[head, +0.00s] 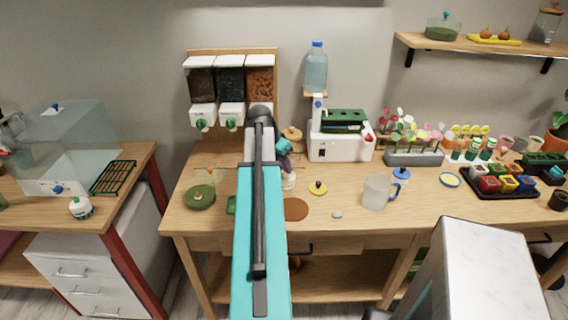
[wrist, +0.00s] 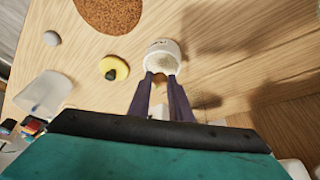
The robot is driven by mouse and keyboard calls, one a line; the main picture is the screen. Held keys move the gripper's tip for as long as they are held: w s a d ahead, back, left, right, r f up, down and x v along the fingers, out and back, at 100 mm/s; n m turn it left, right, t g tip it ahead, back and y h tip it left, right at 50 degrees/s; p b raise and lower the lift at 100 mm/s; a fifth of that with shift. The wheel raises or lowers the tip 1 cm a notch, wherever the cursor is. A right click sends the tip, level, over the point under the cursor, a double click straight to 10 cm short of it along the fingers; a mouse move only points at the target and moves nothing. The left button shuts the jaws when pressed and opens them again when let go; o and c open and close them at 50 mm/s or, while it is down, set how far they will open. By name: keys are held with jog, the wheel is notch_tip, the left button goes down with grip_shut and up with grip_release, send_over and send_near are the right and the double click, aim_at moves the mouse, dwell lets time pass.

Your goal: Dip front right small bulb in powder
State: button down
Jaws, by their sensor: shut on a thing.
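A small white pot (head: 289,184) stands on the wooden table under my gripper (head: 284,152). In the wrist view the white pot (wrist: 162,52) has pale powder inside and dark marks on its side. My gripper (wrist: 161,78) has two dark purple fingers, and their tips are at the pot's near rim, over its opening. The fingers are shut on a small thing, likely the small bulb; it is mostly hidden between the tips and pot. I cannot tell whether it touches the powder. In the head view my arm and fingers hide it.
A yellow lid with a black knob (head: 318,188), a brown round mat (head: 296,209), a grey pebble (head: 337,214) and a clear mug (head: 375,191) stand nearby. A white machine (head: 325,146) is behind. A green dish (head: 200,197) is left. The table's front edge is close.

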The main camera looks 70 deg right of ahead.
jog(key=shift+f+b, duration=0.4)
jog(key=shift+f, duration=0.6)
jog(key=shift+f+b, duration=0.3)
jog(key=shift+f, duration=0.25)
dwell(1.4)
jog(key=shift+r, duration=0.15)
jog(key=shift+r+p, duration=2.05)
jog(key=shift+r, duration=1.35)
jog(key=shift+w, duration=0.1)
jog(key=w+a+r+n+t+b, duration=0.15)
jog(key=w+a+n, duration=0.35)
jog(key=w+a, duration=0.95)
jog(key=w+a+r+n+t+b, duration=0.1)
jog(key=w+a+n+t, duration=0.35)
jog(key=w+a, duration=1)
jog(key=w+a+r+n+y, duration=0.1)
jog(key=w+a+n, duration=0.3)
jog(key=a, duration=0.8)
jog(key=w+a+r+n+y+b, duration=0.1)
jog(key=w+a+n, duration=0.3)
jog(key=a, duration=0.8)
jog(key=w+a+r+n+y, duration=0.1)
jog(key=w+a+n, duration=0.4)
jog(key=a, duration=0.8)
jog(key=shift+w+r+t, duration=0.35)
jog(key=shift+w+t, duration=0.05)
jog(key=shift+w, duration=0.4)
